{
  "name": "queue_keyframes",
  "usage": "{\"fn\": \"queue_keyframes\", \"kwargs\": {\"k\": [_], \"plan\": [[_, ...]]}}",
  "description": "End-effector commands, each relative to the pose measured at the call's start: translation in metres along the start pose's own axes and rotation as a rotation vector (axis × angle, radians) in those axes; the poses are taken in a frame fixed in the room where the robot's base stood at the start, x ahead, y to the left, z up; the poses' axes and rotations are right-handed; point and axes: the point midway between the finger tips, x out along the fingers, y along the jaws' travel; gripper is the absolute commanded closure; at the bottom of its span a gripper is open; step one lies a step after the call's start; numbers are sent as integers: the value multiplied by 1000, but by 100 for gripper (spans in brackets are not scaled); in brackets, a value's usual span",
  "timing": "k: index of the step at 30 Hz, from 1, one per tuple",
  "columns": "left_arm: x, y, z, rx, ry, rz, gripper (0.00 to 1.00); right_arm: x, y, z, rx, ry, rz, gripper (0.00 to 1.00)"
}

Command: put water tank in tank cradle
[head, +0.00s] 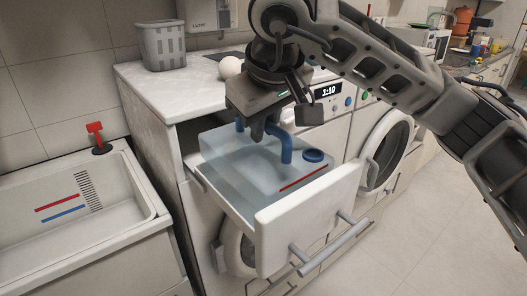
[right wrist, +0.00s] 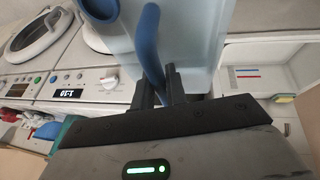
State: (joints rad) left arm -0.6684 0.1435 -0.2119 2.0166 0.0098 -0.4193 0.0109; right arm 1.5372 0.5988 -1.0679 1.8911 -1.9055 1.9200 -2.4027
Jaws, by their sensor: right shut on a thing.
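The water tank (head: 245,155) is a translucent pale blue box with a blue handle, a round blue cap and a red line. My right gripper (head: 258,132) is shut on the tank's blue handle, from above. The tank cradle looks like the pulled-out white drawer (head: 305,212) under the counter. The tank is over or within this drawer, behind its front panel; I cannot tell whether it rests on the drawer floor. In the right wrist view, my right gripper (right wrist: 160,90) has its fingers at the blue handle, below the tank body (right wrist: 195,40). My left gripper is not in view.
A white sink (head: 80,205) with a red tap (head: 97,135) stands at the left. A grey basket (head: 163,47) sits on the counter (head: 150,85). A front-loading washer (head: 388,150) is right of the drawer. The floor at right (head: 435,225) is clear.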

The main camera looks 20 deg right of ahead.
Motion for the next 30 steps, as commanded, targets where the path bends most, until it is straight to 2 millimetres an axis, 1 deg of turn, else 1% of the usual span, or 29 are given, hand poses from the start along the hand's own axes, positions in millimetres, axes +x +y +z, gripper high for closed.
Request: {"fn": "queue_keyframes", "kwargs": {"k": [1, 5, 12, 15, 22, 25, 26, 27, 28, 30], "plan": [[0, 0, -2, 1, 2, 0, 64, 5, -1, 2, 1, 1, 0, 100], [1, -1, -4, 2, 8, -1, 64, 13, -3, 5, 0, 2, 0, 100], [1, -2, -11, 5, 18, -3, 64, 42, -9, 18, 2, 0, 0, 100], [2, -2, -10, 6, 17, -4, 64, 46, -10, 19, 1, 3, 0, 100], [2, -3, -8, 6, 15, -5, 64, 47, -10, 19, 1, 4, 0, 100], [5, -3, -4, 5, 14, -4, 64, 50, -11, 21, 1, 4, 1, 100], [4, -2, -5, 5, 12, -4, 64, 49, -11, 20, 1, 2, 0, 78], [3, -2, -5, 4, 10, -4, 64, 49, -11, 20, 1, 2, 0, 67], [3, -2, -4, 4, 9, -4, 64, 49, -11, 20, 1, 2, 0, 64], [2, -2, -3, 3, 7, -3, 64, 49, -11, 20, 1, 2, 0, 64]]}}
